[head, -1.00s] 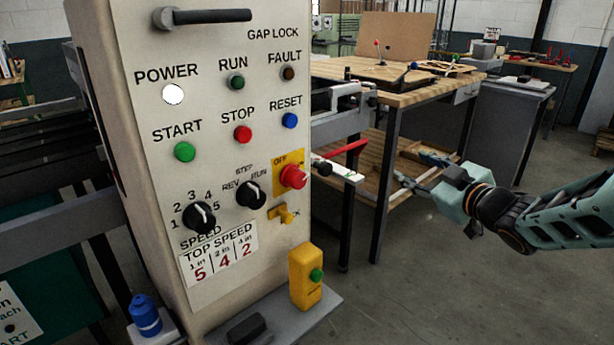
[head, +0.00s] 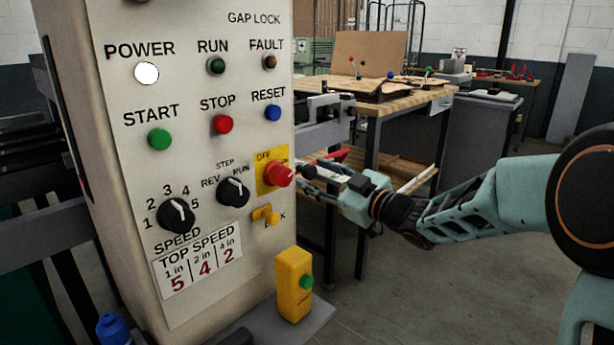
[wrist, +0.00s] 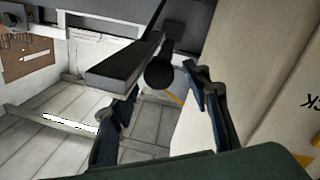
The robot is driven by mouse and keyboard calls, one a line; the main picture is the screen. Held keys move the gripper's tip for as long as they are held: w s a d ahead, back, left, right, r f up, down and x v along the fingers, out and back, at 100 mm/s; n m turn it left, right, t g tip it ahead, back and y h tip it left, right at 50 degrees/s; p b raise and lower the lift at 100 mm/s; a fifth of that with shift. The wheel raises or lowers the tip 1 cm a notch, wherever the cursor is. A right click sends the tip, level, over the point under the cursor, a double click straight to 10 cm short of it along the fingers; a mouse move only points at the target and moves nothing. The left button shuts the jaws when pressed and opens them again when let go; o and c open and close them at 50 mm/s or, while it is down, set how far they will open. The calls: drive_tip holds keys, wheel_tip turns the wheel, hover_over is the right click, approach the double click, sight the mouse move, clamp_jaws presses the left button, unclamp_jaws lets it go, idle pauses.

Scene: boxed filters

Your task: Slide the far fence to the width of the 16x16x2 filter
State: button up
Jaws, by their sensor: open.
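My gripper (head: 312,174) is in the head view just right of the red rotary switch on the control cabinet, in front of the workbench. In the wrist view my gripper (wrist: 162,78) is open. A round black knob (wrist: 158,73) shows between its fingertips; I cannot tell whether they touch it. A dark grey bar (wrist: 122,64) lies beside the knob, toward the upper left. I cannot tell for certain whether the bar and knob belong to the far fence. No filter can be made out in either view.
The beige control cabinet (head: 112,190) stands close on the left, with a red switch (head: 279,174) and a yellow latch (head: 266,215) near my gripper. A yellow box with a green button (head: 293,285) is below. A wooden workbench (head: 400,101) stands behind. Open floor (head: 430,290) lies right.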

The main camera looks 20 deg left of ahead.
sight(312, 173)
drive_tip(key=shift+x, duration=1.6)
drive_tip(key=shift+c, duration=0.2)
clamp_jaws()
